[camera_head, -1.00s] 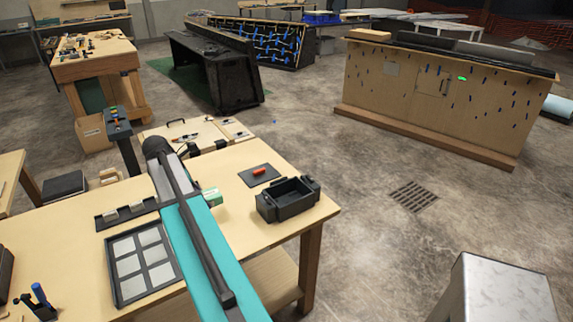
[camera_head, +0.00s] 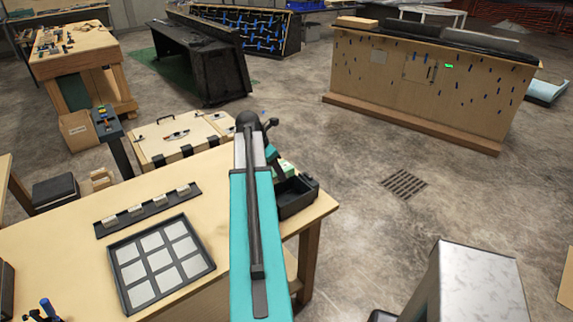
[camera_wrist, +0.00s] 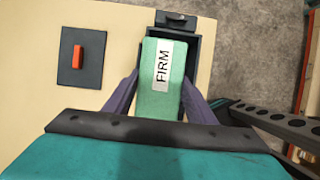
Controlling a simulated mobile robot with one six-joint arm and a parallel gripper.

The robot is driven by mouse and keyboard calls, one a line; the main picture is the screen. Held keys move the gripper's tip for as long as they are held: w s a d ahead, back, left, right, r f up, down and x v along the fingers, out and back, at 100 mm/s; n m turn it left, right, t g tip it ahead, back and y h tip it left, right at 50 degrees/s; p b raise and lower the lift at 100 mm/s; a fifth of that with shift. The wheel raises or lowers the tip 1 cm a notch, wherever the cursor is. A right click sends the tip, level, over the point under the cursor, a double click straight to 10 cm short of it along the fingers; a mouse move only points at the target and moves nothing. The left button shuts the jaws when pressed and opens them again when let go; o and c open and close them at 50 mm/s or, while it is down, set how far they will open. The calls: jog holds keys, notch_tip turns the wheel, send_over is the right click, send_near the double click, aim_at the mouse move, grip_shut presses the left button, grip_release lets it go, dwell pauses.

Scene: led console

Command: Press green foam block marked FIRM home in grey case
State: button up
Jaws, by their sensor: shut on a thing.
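The green foam block (camera_wrist: 160,85) has a white label reading FIRM. In the wrist view it sits between the two fingers of my gripper (camera_wrist: 158,98), which is shut on it. The dark grey case (camera_wrist: 196,50) lies below and beyond the block, and the block covers much of its opening. I cannot tell whether the block is above the case or touching it. In the head view my arm hides part of the case (camera_head: 297,198), and the green block (camera_head: 287,169) shows at the case's far left side, beside my gripper (camera_head: 274,160).
A dark plate with a red-orange piece (camera_wrist: 75,52) lies left of the case. A tray of pale squares (camera_head: 160,264) and a dark strip with several small pieces (camera_head: 148,210) lie on the wooden table (camera_head: 60,245). The case is near the table's right edge.

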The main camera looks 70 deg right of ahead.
aim_at(288, 168)
jog(key=s, duration=0.1)
jog(key=s+d, duration=0.2)
jog(key=s, duration=0.1)
jog(key=shift+d+r+p, duration=0.15)
jog(key=shift+r+p, duration=0.15)
jog(key=shift+r, duration=0.05)
jog(key=shift+f, duration=0.15)
notch_tip(288, 168, down, 6)
jog(key=b, duration=0.4)
jog(key=shift+r, duration=0.2)
jog(key=shift+s, duration=0.15)
dwell(1.0)
jog(key=shift+f+b, duration=1.05)
jog(key=shift+f, duration=2.4)
dwell(0.8)
